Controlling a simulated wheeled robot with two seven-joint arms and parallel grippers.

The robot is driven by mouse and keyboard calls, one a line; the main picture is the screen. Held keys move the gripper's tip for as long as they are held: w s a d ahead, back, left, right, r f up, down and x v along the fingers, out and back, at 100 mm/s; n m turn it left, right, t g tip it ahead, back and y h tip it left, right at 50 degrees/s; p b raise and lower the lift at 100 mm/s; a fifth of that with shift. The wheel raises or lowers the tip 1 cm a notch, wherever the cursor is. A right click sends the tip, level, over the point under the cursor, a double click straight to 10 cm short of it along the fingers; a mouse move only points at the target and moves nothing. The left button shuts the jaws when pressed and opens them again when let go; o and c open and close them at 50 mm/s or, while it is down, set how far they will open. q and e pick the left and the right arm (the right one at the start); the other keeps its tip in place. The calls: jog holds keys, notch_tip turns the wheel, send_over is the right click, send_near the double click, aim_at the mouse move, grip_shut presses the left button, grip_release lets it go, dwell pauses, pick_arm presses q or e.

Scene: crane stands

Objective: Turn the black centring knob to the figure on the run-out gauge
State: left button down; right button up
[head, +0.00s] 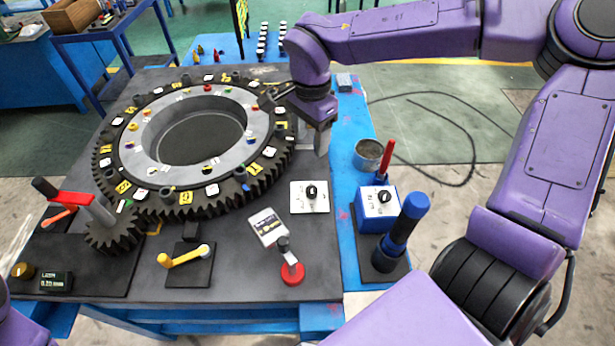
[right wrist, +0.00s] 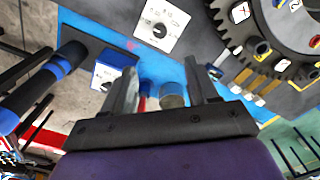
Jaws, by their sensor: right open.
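A black knob (head: 311,191) sits on a white square dial plate with small markings, right of the big gear on the dark table. It also shows in the right wrist view (right wrist: 160,31). A second dark knob (head: 384,197) is on the white face of a blue box. A small display (head: 56,281) at the table's front left, likely the run-out gauge, seems to read 0.20 mm. My right gripper (head: 319,140) is open and empty, behind the white plate and beside the gear's right edge. My left gripper is out of view.
The large toothed ring (head: 195,135) carries labels and small parts. A crank with red arm (head: 75,198), a yellow lever (head: 185,257), a red-based stick (head: 291,272) and a blue-handled lever (head: 405,230) stand around. A metal cup (head: 368,154) is near the gripper.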

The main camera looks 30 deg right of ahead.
jog(key=b, duration=0.6)
send_over(311, 189)
notch_tip(311, 189, down, 7)
notch_tip(311, 189, down, 10)
jog(key=shift+a+f, duration=0.1)
jog(key=shift+f, duration=0.15)
jog(key=c, duration=1)
